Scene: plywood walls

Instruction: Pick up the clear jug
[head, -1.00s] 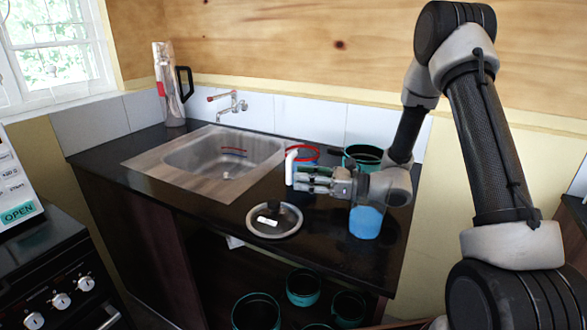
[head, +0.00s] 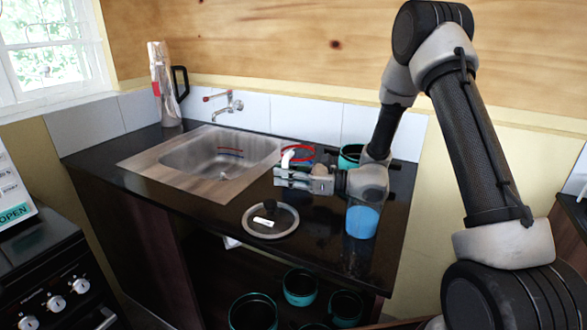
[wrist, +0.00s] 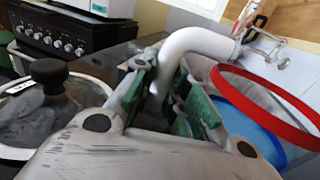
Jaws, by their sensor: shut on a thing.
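The clear jug (head: 288,158) has a red rim, a white handle and a bluish body. It stands upright at the back of the black counter, right of the sink. In the wrist view its white handle (wrist: 197,42) comes down between the green-edged fingers, with the red rim at the right. My gripper (head: 285,177) is shut on the handle, reaching in from the right; its fingers (wrist: 172,92) also show in the wrist view. My gripper hides most of the jug's body in the head view. I cannot tell whether its base touches the counter.
A teal pot (head: 351,156) stands close behind my wrist. A blue-bottomed clear container (head: 362,221) stands below my forearm. A glass lid (head: 270,221) lies in front. The sink (head: 222,158) is at the left, with a tap (head: 228,101) behind. Several pots sit on the lower shelf.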

